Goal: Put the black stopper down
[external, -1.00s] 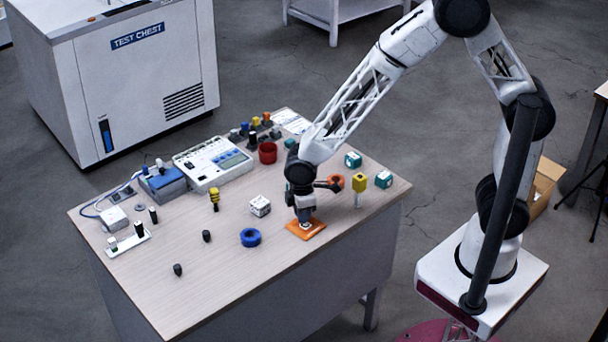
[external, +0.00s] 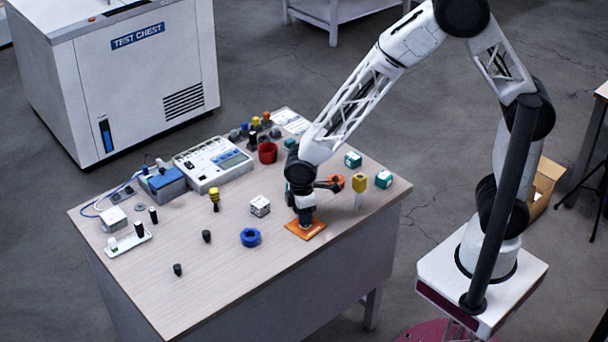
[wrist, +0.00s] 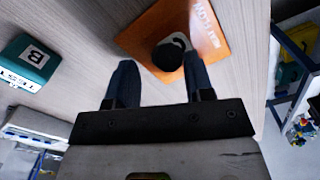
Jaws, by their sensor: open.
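A black stopper (wrist: 168,55) stands on an orange mat (wrist: 150,25) with white markings in the wrist view. The mat (external: 291,227) lies near the front right edge of the table in the external view. My gripper (wrist: 160,62) is open, with one finger on each side of the stopper and a visible gap to it on the left. In the external view my gripper (external: 305,221) is low over the mat and hides the stopper there.
A blue ring (external: 250,237) and a white cube (external: 260,206) lie left of my gripper. Two other dark stoppers (external: 207,236) stand farther left. Teal blocks (external: 383,180) and a yellow-topped item (external: 359,183) are to the right. The front table middle is clear.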

